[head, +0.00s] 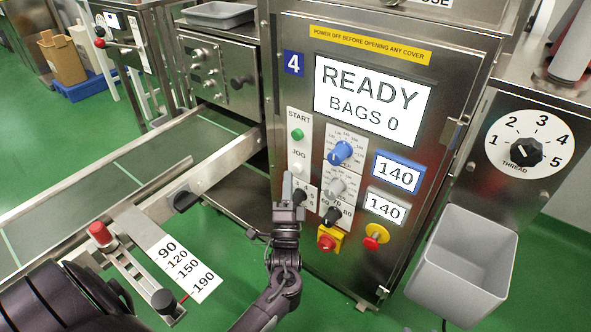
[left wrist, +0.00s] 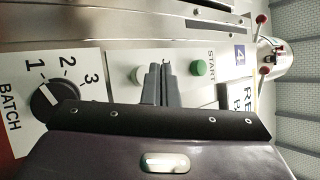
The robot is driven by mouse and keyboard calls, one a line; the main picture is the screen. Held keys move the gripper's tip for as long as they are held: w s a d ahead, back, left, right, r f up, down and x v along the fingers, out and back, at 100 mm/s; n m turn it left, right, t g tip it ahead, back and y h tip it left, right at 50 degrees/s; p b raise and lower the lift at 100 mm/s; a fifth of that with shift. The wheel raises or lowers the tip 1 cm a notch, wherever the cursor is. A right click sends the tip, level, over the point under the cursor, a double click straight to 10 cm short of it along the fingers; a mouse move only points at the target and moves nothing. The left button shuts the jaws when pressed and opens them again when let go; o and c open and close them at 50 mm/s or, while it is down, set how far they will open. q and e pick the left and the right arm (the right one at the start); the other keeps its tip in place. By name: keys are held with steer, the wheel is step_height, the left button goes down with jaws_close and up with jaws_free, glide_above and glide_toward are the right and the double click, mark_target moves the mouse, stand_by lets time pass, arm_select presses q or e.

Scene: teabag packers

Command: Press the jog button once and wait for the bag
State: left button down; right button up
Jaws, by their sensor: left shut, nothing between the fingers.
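The packer's front panel carries a pale jog button (head: 298,168), labelled JOG, below the green start button (head: 297,134). The display (head: 372,99) reads "READY" and "BAGS 0". My left gripper (head: 288,184) is shut and empty, its fingers upright just in front of the panel and just below the jog button in the head view. In the left wrist view, the shut fingertips (left wrist: 160,78) lie between the pale jog button (left wrist: 137,75) and the green start button (left wrist: 199,68). I cannot tell whether they touch the panel. My right gripper is not in view.
A blue dial (head: 340,153), a yellow-backed red switch (head: 329,239) and a red emergency-type knob (head: 375,237) sit near the gripper. A grey bin (head: 463,262) hangs at the right. A conveyor (head: 110,180) runs on the left. A batch dial (left wrist: 54,99) shows in the wrist view.

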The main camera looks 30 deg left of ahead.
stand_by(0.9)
arm_select(q)
steer(key=shift+w, duration=0.15)
steer(key=shift+w, duration=0.3)
stand_by(0.5)
